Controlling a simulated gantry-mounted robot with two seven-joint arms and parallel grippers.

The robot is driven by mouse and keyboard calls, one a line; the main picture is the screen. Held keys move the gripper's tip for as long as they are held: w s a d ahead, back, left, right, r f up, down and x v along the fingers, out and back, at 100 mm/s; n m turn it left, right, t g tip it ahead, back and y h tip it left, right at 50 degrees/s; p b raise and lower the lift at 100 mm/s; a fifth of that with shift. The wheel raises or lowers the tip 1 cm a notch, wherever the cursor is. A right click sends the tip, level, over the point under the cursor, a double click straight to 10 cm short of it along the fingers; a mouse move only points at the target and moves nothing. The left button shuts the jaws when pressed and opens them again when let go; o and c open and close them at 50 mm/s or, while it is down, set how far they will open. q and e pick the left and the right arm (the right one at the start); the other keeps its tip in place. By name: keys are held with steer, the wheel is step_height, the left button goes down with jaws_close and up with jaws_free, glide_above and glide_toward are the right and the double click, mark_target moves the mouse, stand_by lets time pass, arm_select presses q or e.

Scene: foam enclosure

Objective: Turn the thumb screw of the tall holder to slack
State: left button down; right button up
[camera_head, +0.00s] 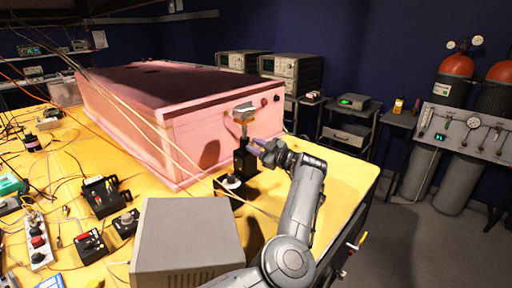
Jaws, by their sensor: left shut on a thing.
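The tall holder (241,163) is a dark upright post on a small base, close to the front right end of the pink foam enclosure (135,135). A light metallic block on an orange-brown piece (243,113) sits at its top. My left gripper (258,146) is at the right side of the post, at its upper part, with the arm reaching up from the bottom of the view. Its fingers are shut on the thumb screw, which is small and mostly hidden by them. My right gripper is not in view.
A grey box (187,240) stands in front of the holder. Cables and small devices (100,195) clutter the left of the yellow table (338,178). The table's right corner is clear. Gas cylinders (455,80) and instrument racks stand beyond.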

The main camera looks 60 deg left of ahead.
arm_select(q)
steer(key=n+b, duration=0.2)
steer(key=n, duration=0.7)
steer(key=shift+n, duration=0.6)
steer(key=c, duration=0.9)
jaws_free()
